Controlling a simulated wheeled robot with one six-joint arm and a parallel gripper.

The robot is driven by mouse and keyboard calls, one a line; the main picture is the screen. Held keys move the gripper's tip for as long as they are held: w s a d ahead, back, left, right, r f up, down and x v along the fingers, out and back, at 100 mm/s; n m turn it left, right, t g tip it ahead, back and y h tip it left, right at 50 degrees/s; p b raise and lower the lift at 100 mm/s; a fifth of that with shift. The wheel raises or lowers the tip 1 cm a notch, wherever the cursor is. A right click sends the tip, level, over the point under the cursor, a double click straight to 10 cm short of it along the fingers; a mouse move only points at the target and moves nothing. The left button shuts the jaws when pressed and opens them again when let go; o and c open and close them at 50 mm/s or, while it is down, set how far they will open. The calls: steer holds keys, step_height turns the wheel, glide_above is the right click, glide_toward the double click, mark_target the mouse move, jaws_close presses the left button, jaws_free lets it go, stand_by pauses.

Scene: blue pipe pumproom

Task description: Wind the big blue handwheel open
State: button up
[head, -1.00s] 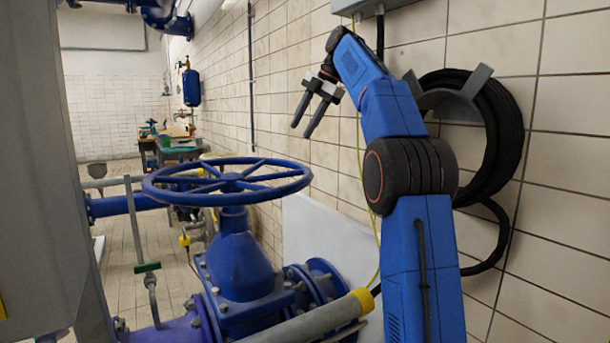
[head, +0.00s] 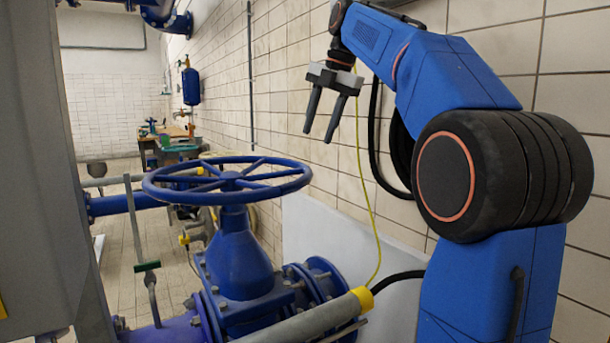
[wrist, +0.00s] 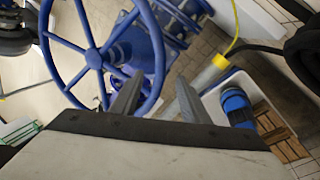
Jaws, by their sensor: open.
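The big blue handwheel (head: 228,180) lies flat on top of a blue valve body (head: 240,262) left of centre in the head view. It has a round rim, several spokes and a central hub. In the wrist view the handwheel (wrist: 96,58) fills the upper left. My gripper (head: 320,137) is open and empty, its fingers pointing down. It is above and to the right of the wheel's right rim, apart from it. In the wrist view my gripper's fingers (wrist: 160,98) show with the rim beyond the left finger.
A grey pipe with a yellow collar (head: 361,299) runs in front of the valve. A yellow cable (head: 366,180) hangs by the tiled wall. A grey cabinet (head: 40,170) stands close at the left. A workbench (head: 172,146) is far back. The space above the wheel is clear.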

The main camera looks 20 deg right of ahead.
mark_target(304, 177)
steer(key=x, duration=1.3)
steer(key=shift+a+f, duration=0.1)
steer(key=shift+f, duration=0.15)
jaws_close()
